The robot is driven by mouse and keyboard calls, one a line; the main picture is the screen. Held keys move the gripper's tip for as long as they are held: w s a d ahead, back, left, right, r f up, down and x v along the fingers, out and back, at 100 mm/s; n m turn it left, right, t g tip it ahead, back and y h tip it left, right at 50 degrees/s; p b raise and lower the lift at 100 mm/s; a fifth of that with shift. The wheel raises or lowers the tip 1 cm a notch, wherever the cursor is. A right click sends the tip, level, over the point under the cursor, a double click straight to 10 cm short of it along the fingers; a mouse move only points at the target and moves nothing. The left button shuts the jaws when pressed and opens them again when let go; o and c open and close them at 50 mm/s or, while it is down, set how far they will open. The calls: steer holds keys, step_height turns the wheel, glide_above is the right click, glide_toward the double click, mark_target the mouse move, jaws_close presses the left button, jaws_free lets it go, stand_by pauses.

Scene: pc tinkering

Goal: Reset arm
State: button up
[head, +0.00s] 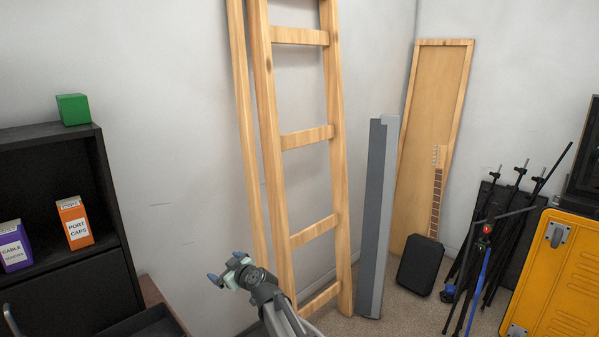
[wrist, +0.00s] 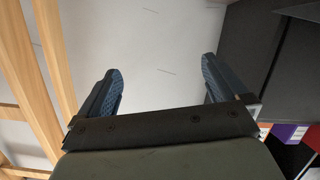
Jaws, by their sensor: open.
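My gripper (head: 226,270) is raised in free air at the lower middle of the head view, in front of the wall and just left of the wooden ladder. In the wrist view my gripper (wrist: 162,82) has its two blue-padded fingers wide apart, with only bare wall between them. It is open and holds nothing.
A wooden ladder (head: 292,140) leans on the wall right of my gripper. A black shelf (head: 50,136) at left holds an orange box (head: 74,222) and a purple box (head: 13,246), with a green cube (head: 73,109) on top. A yellow cabinet (head: 548,275) stands at right.

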steer(key=w+d+m+t+h, duration=0.2)
steer(key=w+d, duration=0.2)
steer(key=d, duration=0.7)
steer(key=w+d+m+t+h, duration=0.1)
steer(key=w+d+m+h, duration=0.25)
steer(key=d, duration=0.75)
steer(key=w+d+m+t+h, duration=0.2)
steer(key=w+d, duration=0.3)
steer(key=d, duration=0.6)
steer(key=s+d+f+m+g+h, duration=0.1)
steer(key=s+d+f+m+g, duration=0.15)
steer(key=d+f, duration=0.55)
steer(key=s+d+f+m+g, duration=0.15)
steer(key=s+d+f, duration=0.25)
steer(key=f, duration=0.8)
steer(key=s+d+f+m+g, duration=0.25)
steer(key=s+f+g, duration=0.55)
steer(key=s+f, duration=1.6)
steer(key=s+a+f+g, duration=0.1)
steer(key=s+a+g, duration=0.1)
steer(key=s, duration=1)
steer(key=s+a+f+n+g+h, duration=0.1)
steer(key=s+g, duration=0.3)
steer(key=s, duration=0.8)
steer(key=s+a+f+g+h, duration=0.1)
steer(key=s+a+f+g, duration=0.1)
steer(key=s, duration=1)
steer(key=shift+s+a+f+n+g, duration=0.2)
steer(key=shift+a+f+n+g, duration=0.15)
steer(key=shift+a+g, duration=0.55)
